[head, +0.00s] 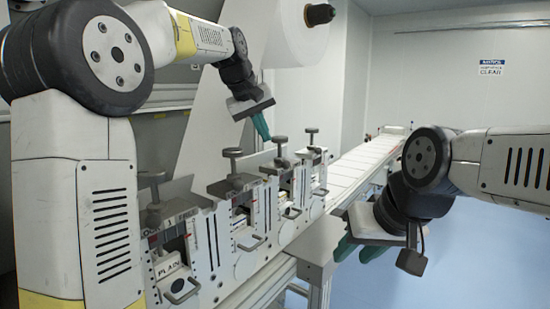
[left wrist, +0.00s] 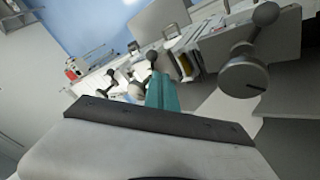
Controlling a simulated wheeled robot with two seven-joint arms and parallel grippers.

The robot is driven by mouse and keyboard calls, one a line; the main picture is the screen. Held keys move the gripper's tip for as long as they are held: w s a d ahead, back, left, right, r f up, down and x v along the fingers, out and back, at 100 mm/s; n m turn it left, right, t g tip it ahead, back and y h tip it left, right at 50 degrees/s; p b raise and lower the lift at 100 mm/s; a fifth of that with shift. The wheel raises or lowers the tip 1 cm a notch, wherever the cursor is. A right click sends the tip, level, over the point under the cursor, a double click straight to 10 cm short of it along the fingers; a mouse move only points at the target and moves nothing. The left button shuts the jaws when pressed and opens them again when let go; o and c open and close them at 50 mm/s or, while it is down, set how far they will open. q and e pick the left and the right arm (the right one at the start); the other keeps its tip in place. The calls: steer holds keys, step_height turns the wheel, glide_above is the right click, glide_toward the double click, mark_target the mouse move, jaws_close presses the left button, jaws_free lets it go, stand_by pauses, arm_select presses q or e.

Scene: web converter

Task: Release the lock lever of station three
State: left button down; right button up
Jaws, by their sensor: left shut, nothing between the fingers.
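A row of stations with dark T-shaped lock levers runs along the machine. The third lever from the near end (head: 280,141) stands upright on its station (head: 286,188); I cannot read its number. My left gripper (head: 262,128) is shut and empty, with its teal fingertips just above and left of that lever, close to its top. In the left wrist view the shut fingers (left wrist: 161,92) point at a dark knob (left wrist: 152,56); whether they touch is unclear. My right gripper (head: 358,248) has its teal fingers apart, empty, right of the machine.
Nearer levers (head: 233,154) and (head: 154,180) stand on the closer stations, and a farther lever (head: 312,131) stands beyond. A large white roll (head: 290,30) hangs behind. A white conveyor (head: 360,160) runs to the back. The blue floor at right is clear.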

mark_target(282, 162)
arm_select(q)
steer(key=x, duration=1)
steer(key=shift+s+f, duration=0.1)
